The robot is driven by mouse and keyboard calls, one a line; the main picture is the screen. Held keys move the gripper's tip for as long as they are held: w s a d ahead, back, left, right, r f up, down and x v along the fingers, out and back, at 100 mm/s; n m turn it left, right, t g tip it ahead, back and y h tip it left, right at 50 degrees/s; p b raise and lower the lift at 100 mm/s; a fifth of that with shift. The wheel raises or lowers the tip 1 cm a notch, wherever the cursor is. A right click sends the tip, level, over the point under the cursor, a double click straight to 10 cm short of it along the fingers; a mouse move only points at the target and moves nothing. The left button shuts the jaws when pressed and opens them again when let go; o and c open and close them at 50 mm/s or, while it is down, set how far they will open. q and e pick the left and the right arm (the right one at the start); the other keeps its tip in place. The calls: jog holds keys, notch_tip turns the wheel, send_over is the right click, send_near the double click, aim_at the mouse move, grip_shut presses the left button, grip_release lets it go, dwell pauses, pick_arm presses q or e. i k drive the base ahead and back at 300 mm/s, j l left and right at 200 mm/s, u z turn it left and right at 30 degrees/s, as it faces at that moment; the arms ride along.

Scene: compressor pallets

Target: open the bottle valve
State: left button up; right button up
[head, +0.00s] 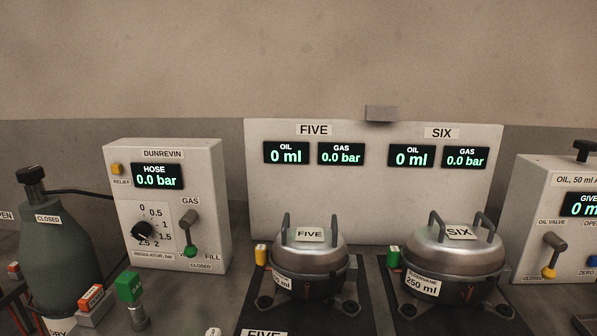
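The green-grey gas bottle (58,262) stands upright at the left. Its black valve knob (31,176) is on top, and a label reading CLOSED (48,218) is on the bottle's shoulder. A black hose runs from the valve area toward the DUNREVIN box (165,205). That box shows HOSE 0.0 bar, a regulator dial (143,231) and a gas lever (190,232) pointing down, with FILL and CLOSED labels close by. Neither of my grippers shows in the head view.
Two steel compressors, FIVE (308,265) and SIX (455,262), stand on dark pallets before a display panel (374,200) reading zeros. An oil box (560,220) is at the right. A green GAS-labelled fitting (130,287) and a small orange-and-white block (92,300) stand right of the bottle.

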aim_at(31, 175)
jog(key=k+l+u, duration=0.1)
jog(key=u, duration=1.25)
jog(key=i+j+z, duration=0.1)
jog(key=z, duration=0.9)
jog(key=j+z, duration=0.6)
jog(key=j, duration=0.2)
jog(key=j+z, duration=0.3)
jog(key=j, duration=1.3)
